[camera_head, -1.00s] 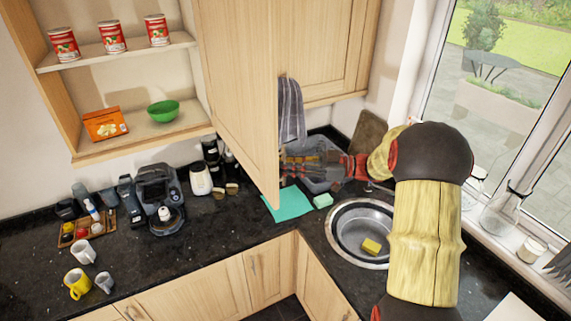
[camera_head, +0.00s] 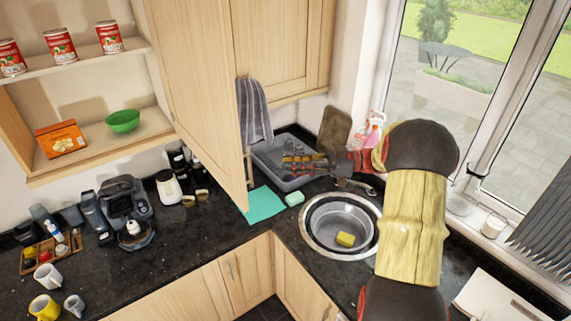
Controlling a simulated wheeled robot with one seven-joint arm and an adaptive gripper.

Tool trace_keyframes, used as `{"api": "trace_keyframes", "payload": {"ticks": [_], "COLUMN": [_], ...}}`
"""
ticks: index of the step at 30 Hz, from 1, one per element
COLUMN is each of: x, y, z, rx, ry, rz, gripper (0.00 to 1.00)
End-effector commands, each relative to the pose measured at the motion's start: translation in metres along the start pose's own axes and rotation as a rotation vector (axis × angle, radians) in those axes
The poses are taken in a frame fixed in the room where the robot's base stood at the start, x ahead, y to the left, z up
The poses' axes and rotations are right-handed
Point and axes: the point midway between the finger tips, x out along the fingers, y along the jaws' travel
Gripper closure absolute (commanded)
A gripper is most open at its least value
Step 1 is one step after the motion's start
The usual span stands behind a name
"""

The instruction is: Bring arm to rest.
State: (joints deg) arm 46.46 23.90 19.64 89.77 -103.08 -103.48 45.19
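My arm rises at the right of the head view, over the counter beside the sink, and bends left at its dark elbow. My gripper (camera_head: 288,164) is at the end of the forearm, in front of the grey dish rack (camera_head: 268,152) and right of the open cupboard door (camera_head: 200,90). It is small and dark against the rack, so I cannot tell whether its fingers are apart. I see nothing clearly held in it.
The open door hangs close to my gripper, with a striped towel (camera_head: 254,112) beside it. The sink (camera_head: 312,235) holds a yellow sponge (camera_head: 345,240). A teal cloth (camera_head: 262,204) lies on the counter. A tap (camera_head: 358,186) stands behind the sink. The window is at the right.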

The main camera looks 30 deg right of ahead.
Motion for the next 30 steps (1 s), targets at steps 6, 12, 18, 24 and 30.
{"api": "trace_keyframes", "payload": {"ticks": [6, 12, 18, 24, 30], "x": [0.000, 0.000, -0.001, -0.022, -0.089], "y": [0.000, 0.000, 0.014, 0.095, 0.159], "z": [0.000, 0.000, 0.013, 0.059, 0.094], "rx": [0.000, 0.000, -0.057, -0.152, -0.154], "ry": [0.000, 0.000, -0.048, -0.214, -0.434], "rz": [0.000, 0.000, 0.050, 0.383, 0.792], "gripper": [0.76, 0.76, 0.76, 0.76, 0.76]}}
